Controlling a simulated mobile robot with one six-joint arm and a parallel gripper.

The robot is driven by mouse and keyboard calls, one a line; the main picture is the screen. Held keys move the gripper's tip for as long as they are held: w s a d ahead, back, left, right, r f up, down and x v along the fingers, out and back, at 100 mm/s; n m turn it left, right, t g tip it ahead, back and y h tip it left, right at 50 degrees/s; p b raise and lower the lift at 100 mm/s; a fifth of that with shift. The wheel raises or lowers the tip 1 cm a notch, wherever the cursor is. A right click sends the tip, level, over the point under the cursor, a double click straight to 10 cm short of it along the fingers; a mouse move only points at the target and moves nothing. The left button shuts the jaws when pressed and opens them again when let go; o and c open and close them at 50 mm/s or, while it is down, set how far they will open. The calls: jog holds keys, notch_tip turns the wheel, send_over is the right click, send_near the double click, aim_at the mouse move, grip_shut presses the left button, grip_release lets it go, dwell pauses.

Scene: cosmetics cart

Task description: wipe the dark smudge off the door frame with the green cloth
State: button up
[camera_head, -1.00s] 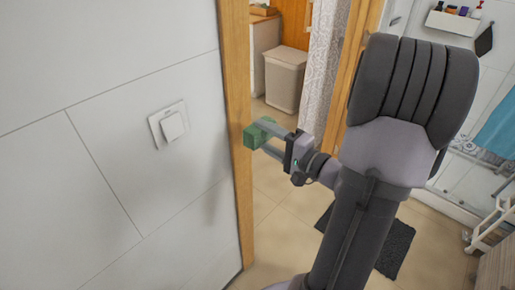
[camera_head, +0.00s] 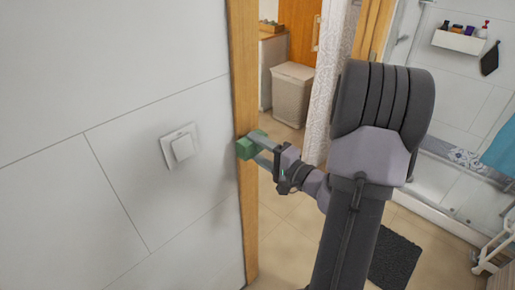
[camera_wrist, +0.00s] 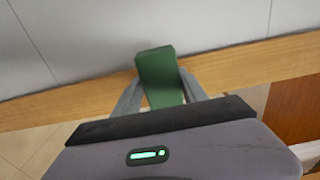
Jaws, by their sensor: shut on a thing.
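The green cloth (camera_head: 246,149) is a small block-like piece held between the fingers of my gripper (camera_head: 259,149). It lies against or right in front of the wooden door frame (camera_head: 243,70); I cannot tell if it presses on it. In the wrist view the cloth (camera_wrist: 159,75) sits between the two grey fingers of my gripper (camera_wrist: 160,92), over the wooden strip of the door frame (camera_wrist: 70,104). I see no dark smudge on the bare wood; the part behind the cloth is hidden.
A light switch (camera_head: 181,146) is on the tiled wall left of the frame. Through the doorway are a laundry bin (camera_head: 292,95), a patterned curtain (camera_head: 327,80), a dark mat (camera_head: 395,260) and a wall shelf (camera_head: 459,41). The floor by the frame is clear.

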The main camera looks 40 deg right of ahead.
jog(key=shift+w, duration=1.1)
jog(key=shift+d+b, duration=0.5)
jog(key=shift+d, duration=0.35)
jog(key=shift+w+d, duration=0.15)
jog(key=shift+d, duration=0.95)
jog(key=shift+f+b, duration=0.1)
jog(key=shift+b, duration=0.65)
jog(key=shift+a, duration=0.1)
